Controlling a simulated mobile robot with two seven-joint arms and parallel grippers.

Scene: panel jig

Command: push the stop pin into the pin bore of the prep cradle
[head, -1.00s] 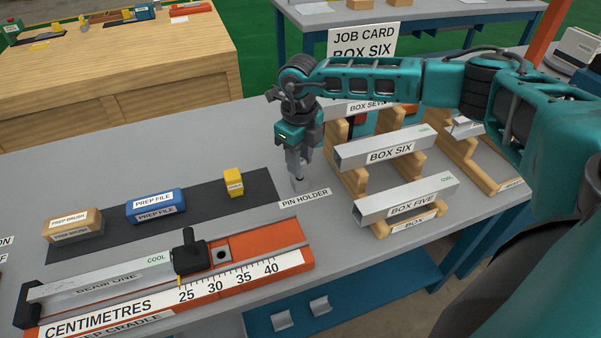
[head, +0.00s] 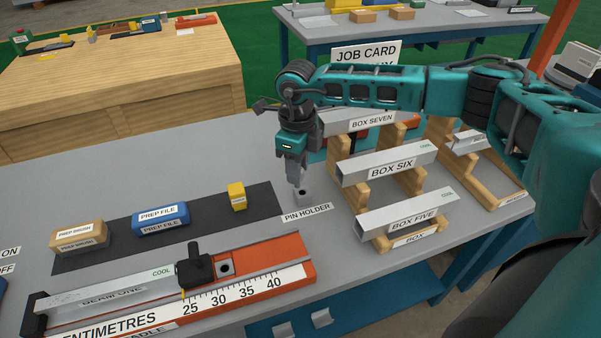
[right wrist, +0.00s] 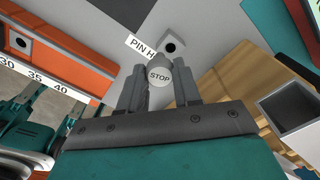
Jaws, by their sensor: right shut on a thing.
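My right gripper (head: 298,178) is shut on the stop pin (right wrist: 159,75), whose round grey end marked STOP shows between the fingers in the right wrist view. The pin holder (head: 303,199), a small grey block with a dark hole, stands just below the fingertips. It also shows in the right wrist view (right wrist: 178,40), its hole open and empty. My left gripper is out of view.
A silver beam (head: 110,291) lies in the cradle, left of the black clamp (head: 194,265). A dark mat behind carries the prep brush (head: 80,237), prep file (head: 161,219) and a yellow block (head: 237,196). Wooden racks with beams (head: 408,213) stand to the right.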

